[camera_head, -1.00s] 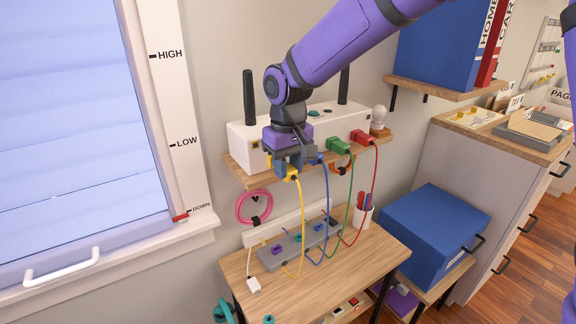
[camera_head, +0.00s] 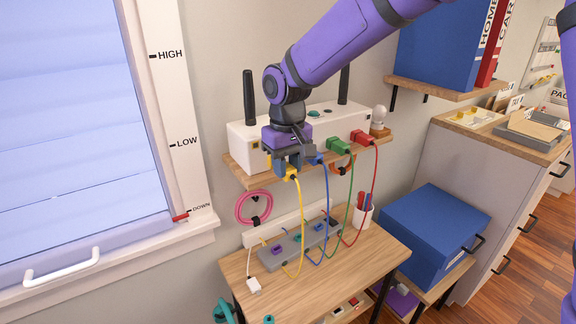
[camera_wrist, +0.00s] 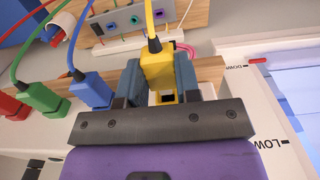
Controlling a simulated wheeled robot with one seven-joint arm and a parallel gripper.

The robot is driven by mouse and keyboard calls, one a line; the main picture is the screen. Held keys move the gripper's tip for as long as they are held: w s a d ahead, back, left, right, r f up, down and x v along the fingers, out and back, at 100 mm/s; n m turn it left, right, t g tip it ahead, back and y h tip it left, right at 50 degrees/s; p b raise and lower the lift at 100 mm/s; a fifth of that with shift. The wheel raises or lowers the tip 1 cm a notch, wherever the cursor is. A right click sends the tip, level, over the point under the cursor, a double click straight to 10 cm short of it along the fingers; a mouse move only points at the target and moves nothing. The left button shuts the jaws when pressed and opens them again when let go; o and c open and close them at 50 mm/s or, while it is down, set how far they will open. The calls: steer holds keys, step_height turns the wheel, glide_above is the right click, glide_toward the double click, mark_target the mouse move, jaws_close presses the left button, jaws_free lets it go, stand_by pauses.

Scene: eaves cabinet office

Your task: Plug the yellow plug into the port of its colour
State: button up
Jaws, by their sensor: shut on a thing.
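The yellow plug (camera_head: 291,175) is between the fingers of my gripper (camera_head: 285,166), at the front of the white router box (camera_head: 322,121). In the wrist view, my gripper (camera_wrist: 160,88) is shut on the yellow plug (camera_wrist: 157,67), whose cable runs up and away. A dark opening with a yellow edge shows just past the plug's end. I cannot tell whether the plug's tip is inside a port. A small yellow patch (camera_head: 268,158) shows on the box's front, left of my gripper. Most of that part of the front is hidden by my gripper.
Blue (camera_head: 316,159), green (camera_head: 339,146) and red (camera_head: 362,137) plugs sit along the box front to the right, the blue closest to my gripper. The box stands on a wooden shelf (camera_head: 246,181). A grey strip (camera_head: 295,248) lies on the desk below.

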steer(key=shift+w+a, duration=0.4)
steer(key=shift+w, duration=0.2)
steer(key=o, duration=1.1)
step_height(320, 180, up, 11)
steer(key=shift+f, duration=0.1)
